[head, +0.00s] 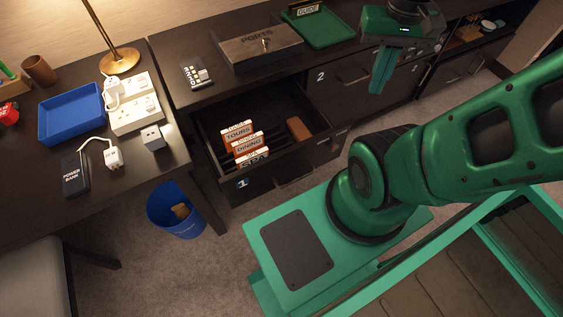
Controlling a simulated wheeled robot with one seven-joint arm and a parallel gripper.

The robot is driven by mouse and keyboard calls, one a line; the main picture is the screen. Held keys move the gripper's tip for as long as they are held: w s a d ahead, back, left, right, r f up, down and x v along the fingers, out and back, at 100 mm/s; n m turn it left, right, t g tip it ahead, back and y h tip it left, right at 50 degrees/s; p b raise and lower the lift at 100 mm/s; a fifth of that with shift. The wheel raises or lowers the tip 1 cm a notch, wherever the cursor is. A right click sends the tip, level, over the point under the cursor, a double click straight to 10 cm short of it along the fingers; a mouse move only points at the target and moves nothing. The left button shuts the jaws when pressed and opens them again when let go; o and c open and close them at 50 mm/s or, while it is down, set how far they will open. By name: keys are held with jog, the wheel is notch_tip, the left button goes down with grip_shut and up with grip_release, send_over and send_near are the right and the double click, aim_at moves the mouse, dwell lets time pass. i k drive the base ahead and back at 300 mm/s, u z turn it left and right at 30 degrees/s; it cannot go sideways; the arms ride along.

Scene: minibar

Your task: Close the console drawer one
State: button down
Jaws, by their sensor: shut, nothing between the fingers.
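The console drawer one (262,180), with a "1" label on its dark front, stands pulled out from the console. Its handle (293,176) shows on the front. Inside are several cards (245,144) marked Tours, Dining and Spa, and a brown case (299,129). My gripper (378,91) is shut and empty, pointing down. In the picture it is above and right of the open drawer, in front of the console and apart from the drawer front.
The drawer marked 2 (335,80) is shut. A blue bin (176,218) stands on the floor left of the drawer. Carpet shows between bin and my base.

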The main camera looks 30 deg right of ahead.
aim_at(269, 107)
jog(key=u, duration=0.5)
jog(key=k, duration=1.8)
jog(key=z, duration=1)
jog(key=i, duration=1)
jog(key=u, duration=0.05)
